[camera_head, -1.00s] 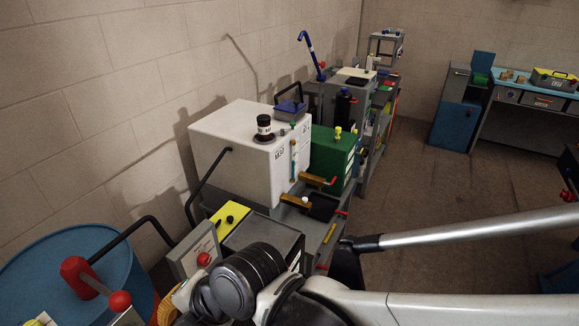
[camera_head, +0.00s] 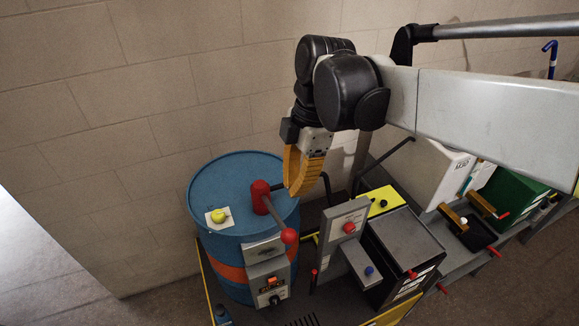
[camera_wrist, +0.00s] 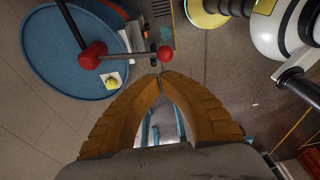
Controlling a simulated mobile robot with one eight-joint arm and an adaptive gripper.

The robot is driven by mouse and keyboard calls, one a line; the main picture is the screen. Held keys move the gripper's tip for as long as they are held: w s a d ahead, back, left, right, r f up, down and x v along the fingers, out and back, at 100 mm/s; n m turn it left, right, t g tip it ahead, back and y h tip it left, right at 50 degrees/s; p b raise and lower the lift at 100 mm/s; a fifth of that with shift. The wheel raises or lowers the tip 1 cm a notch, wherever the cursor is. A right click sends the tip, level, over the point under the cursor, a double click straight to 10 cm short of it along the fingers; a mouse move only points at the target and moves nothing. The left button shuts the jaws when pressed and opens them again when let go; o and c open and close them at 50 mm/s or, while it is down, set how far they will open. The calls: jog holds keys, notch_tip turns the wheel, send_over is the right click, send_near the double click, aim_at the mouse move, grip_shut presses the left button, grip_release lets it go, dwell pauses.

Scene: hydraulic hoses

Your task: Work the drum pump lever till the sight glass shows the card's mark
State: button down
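The blue drum (camera_head: 225,165) with an orange band stands at the middle left; its top also shows in the wrist view (camera_wrist: 45,75). On it is the red pump head (camera_head: 260,196), seen in the wrist view too (camera_wrist: 94,56). Its grey lever (camera_head: 275,215) ends in a red ball (camera_head: 289,236), which shows just beyond my fingertips in the wrist view (camera_wrist: 165,53). My gripper (camera_head: 294,192) has orange fingers, tips together and empty, apart from the lever. A teal strip, perhaps the sight glass (camera_head: 466,186), is on the white tank (camera_head: 435,172). I cannot make out the card's mark.
A grey panel with a red knob (camera_head: 348,227) and a dark box (camera_head: 405,245) stand right of the drum. A grey switch box (camera_head: 268,280) is in front of it. A black hose (camera_head: 327,190) runs behind my gripper.

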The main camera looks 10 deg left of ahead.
aim_at(285, 230)
jog(key=r, duration=0.1)
jog(key=w+r+h, duration=0.1)
jog(key=shift+a+r+g+p, duration=0.25)
jog(key=shift+r+g+p, duration=0.05)
jog(key=shift+r+g, duration=0.1)
jog(key=shift+f, duration=0.15)
jog(key=f, duration=0.4)
jog(key=s+f, duration=0.1)
jog(key=f, duration=0.4)
jog(key=s+a+f, duration=0.1)
jog(key=f, duration=0.3)
jog(key=shift+s+a+f+b, duration=0.1)
jog(key=shift+s+f+b, duration=0.15)
jog(key=shift+b, duration=0.15)
